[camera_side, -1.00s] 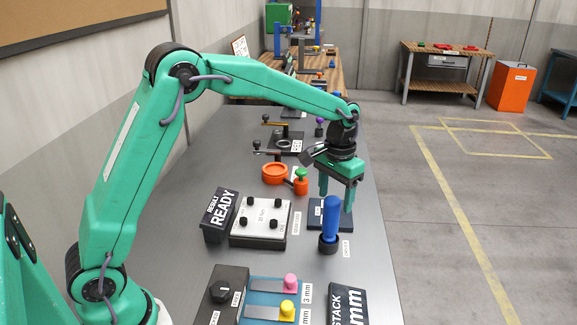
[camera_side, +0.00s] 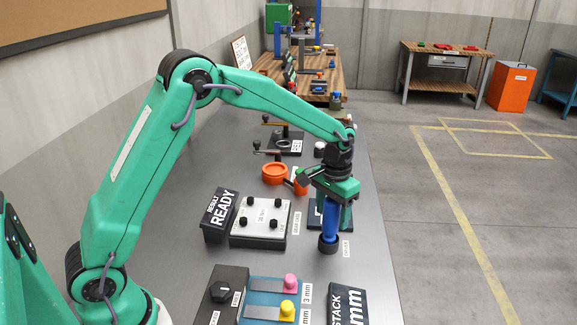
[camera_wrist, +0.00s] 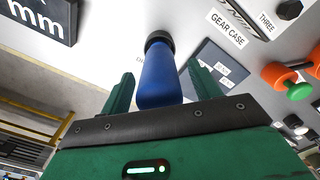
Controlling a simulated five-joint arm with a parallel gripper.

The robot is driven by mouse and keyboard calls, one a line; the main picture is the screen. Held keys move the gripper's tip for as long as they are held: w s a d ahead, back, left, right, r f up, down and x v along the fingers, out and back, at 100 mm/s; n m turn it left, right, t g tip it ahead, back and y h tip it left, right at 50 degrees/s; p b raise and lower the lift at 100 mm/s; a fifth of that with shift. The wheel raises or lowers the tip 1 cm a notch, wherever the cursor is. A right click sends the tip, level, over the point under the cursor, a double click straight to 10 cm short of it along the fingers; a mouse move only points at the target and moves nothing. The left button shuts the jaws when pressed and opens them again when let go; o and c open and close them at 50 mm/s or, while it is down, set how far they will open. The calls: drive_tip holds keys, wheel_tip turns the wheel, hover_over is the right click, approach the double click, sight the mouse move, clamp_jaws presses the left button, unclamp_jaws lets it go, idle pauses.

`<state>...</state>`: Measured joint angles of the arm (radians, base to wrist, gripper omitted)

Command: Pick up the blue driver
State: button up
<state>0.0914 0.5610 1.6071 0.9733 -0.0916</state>
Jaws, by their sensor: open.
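The blue driver (camera_side: 330,223) stands upright in a dark round holder (camera_side: 328,245) near the right side of the grey bench. In the wrist view the blue driver (camera_wrist: 160,78) rises between the two green fingers of my gripper (camera_wrist: 160,85). My gripper (camera_side: 333,203) is right over the driver in the side view, with its fingers down around the upper part of the handle. The jaws are open, with a gap on each side of the handle in the wrist view. The side view hides part of the handle top behind the gripper.
A gear case plate (camera_side: 262,217) and the READY sign (camera_side: 217,215) stand to the left. A black "STACK mm" sign (camera_side: 348,303) and a blue tray (camera_side: 262,313) with pink and yellow knobs are in front. An orange ring (camera_side: 274,173) lies behind.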

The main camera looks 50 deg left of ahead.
drive_tip(key=shift+r, duration=0.1)
drive_tip(key=c, duration=1.1)
drive_tip(key=shift+o, duration=0.2)
drive_tip(key=shift+r, duration=0.1)
drive_tip(key=shift+r, duration=0.5)
wheel_tip(320, 180, up, 3)
drive_tip(key=shift+d+r, duration=0.1)
drive_tip(key=shift+d, duration=0.05)
drive_tip(key=s+d+r, duration=0.6)
drive_tip(key=s+d, duration=0.1)
drive_tip(key=d, duration=0.2)
drive_tip(key=shift+r, duration=0.3)
drive_tip(key=shift+w+a, duration=0.1)
